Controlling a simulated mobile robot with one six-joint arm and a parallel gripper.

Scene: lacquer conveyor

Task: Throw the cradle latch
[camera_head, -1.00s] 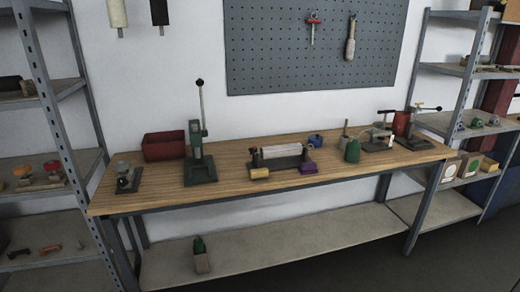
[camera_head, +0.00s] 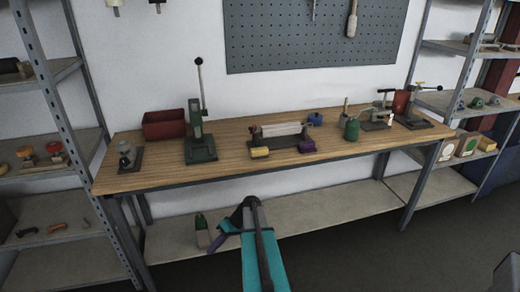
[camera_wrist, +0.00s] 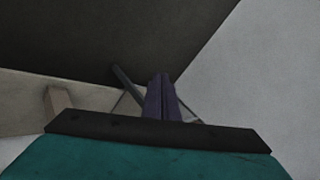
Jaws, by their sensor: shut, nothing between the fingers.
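A dark cradle (camera_head: 282,143) holding a long pale block (camera_head: 281,130) sits on the middle of the wooden bench. A small red-tipped part (camera_head: 253,129) stands at its left end; I cannot tell if this is the latch or how it is set. My gripper (camera_head: 214,243), with purple fingers, is at the end of my teal arm, in front of and below the bench top, well apart from the cradle. In the wrist view the fingers (camera_wrist: 161,97) are together and empty. The cradle cannot be made out there.
A yellow block (camera_head: 260,153) and a purple block (camera_head: 307,146) lie in front of the cradle. A green lever press (camera_head: 198,135) stands left of it, a green can (camera_head: 351,130) right. The bench's front edge (camera_head: 290,166) lies between my gripper and the cradle.

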